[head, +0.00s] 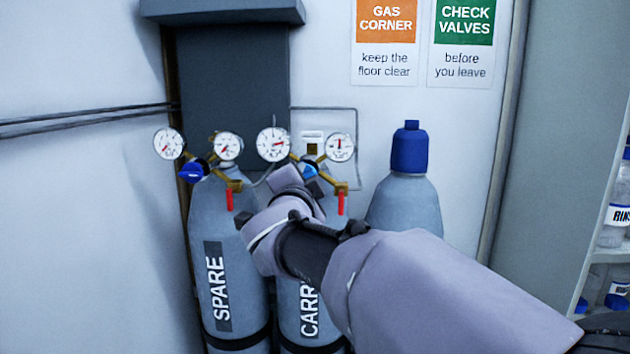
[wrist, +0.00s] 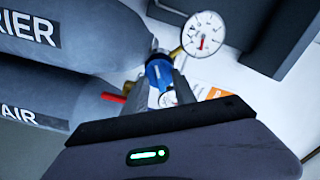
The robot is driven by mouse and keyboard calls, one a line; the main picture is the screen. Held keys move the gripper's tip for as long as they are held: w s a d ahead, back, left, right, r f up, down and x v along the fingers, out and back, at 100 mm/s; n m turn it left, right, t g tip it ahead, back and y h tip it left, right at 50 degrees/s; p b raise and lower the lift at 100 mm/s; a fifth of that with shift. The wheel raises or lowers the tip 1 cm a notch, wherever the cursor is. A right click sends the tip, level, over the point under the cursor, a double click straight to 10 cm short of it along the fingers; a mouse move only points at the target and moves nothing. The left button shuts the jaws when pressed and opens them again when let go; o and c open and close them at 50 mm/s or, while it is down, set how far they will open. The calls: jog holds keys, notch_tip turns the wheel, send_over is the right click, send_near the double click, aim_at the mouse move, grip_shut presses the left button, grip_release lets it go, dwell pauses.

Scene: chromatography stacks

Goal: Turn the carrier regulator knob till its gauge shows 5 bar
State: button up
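The carrier cylinder (head: 300,290) stands in the middle of the head view, partly behind my arm; its label also shows in the wrist view (wrist: 35,25). Its left gauge (head: 273,145) has a red needle pointing right; the wrist view shows this gauge (wrist: 203,33) turned, needle down. Its right gauge (head: 340,147) has its needle near upright; the figures are too small to read. The blue carrier regulator knob (wrist: 160,75) sits between the fingertips of my gripper (wrist: 163,84). I see no clear gap, but cannot tell whether the fingers press on it.
The spare cylinder (head: 210,250) stands close on the left, with its own blue knob (head: 191,172) and gauges. A capped cylinder (head: 405,205) stands to the right. Red levers (head: 342,202) hang below the regulators. A shelf with bottles (head: 613,225) is at far right.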

jog(key=shift+s, duration=0.1)
jog(key=s+p, duration=0.3)
jog(key=s, duration=1.4)
jog(key=shift+s+a, duration=0.15)
jog(key=shift+a, duration=0.15)
jog(key=s+d+f+n+g+y, duration=0.1)
jog(key=s+d+f+n+g, duration=0.3)
jog(key=s+d+f+g, duration=0.2)
jog(key=s+d+f+n+g+y, duration=0.1)
jog(key=s+d+f+n+g, duration=0.3)
jog(key=s+d+f, duration=0.6)
jog(key=s+f+g, duration=0.2)
jog(key=s+f, duration=0.2)
jog(key=f, duration=0.2)
jog(key=shift+s+y, duration=0.25)
jog(key=shift+y, duration=0.05)
dwell(0.9)
